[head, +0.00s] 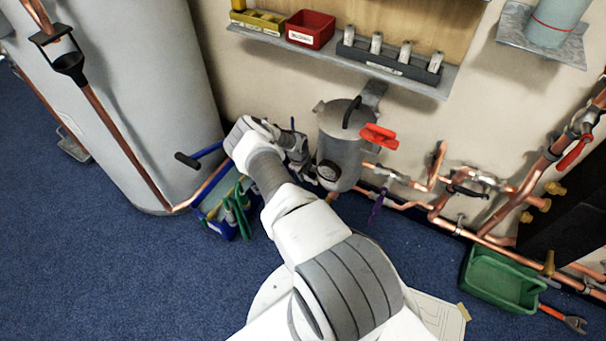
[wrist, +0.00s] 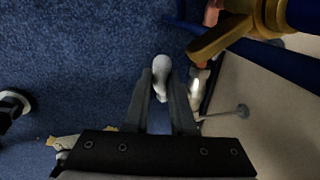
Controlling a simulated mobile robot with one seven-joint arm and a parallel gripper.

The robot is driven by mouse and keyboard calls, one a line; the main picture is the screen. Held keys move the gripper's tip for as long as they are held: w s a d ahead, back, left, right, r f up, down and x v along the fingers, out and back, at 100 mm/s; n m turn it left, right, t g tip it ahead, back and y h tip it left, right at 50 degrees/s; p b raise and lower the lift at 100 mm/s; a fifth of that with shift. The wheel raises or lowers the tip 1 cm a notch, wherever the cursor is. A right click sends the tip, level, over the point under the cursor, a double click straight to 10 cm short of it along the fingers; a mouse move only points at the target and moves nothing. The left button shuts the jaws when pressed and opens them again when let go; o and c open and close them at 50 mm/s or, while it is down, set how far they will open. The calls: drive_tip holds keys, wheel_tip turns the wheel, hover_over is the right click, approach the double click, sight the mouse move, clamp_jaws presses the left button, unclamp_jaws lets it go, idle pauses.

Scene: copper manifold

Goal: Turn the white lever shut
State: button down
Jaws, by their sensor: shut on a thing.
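In the wrist view the white lever (wrist: 162,65) is a pale rounded handle between the two dark fingers of my gripper (wrist: 161,82). My gripper is shut on it, with the lever's rounded end showing past the fingertips. A shiny metal piece (wrist: 198,88) sits just right of the right finger; I cannot tell whether it belongs to the same valve. In the head view my arm reaches to the left of a grey canister (head: 340,145). The lever and my fingertips cannot be made out there.
A brass fitting (wrist: 225,35) and blue pipe are close at upper right in the wrist view. A large grey tank (head: 120,90) stands left, with a blue tool tote (head: 215,222) below. Copper pipes with a red lever (head: 572,155) run right. A green bin (head: 500,282) is on the floor.

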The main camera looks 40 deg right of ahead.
drive_tip(key=p, duration=0.3)
drive_tip(key=shift+s+r+t, duration=0.2)
drive_tip(key=shift+r+t, duration=0.1)
drive_tip(key=shift+r, duration=0.05)
drive_tip(key=shift+s+t+y+p, duration=0.1)
drive_tip(key=shift+t+y+p, duration=0.25)
drive_tip(key=shift+p, duration=0.5)
drive_tip(key=c, duration=0.8)
unclamp_jaws()
drive_tip(key=shift+d, duration=0.1)
drive_tip(key=shift+o, duration=0.2)
drive_tip(key=p+v, duration=0.6)
drive_tip(key=v, duration=0.6)
drive_tip(key=shift+p, duration=0.3)
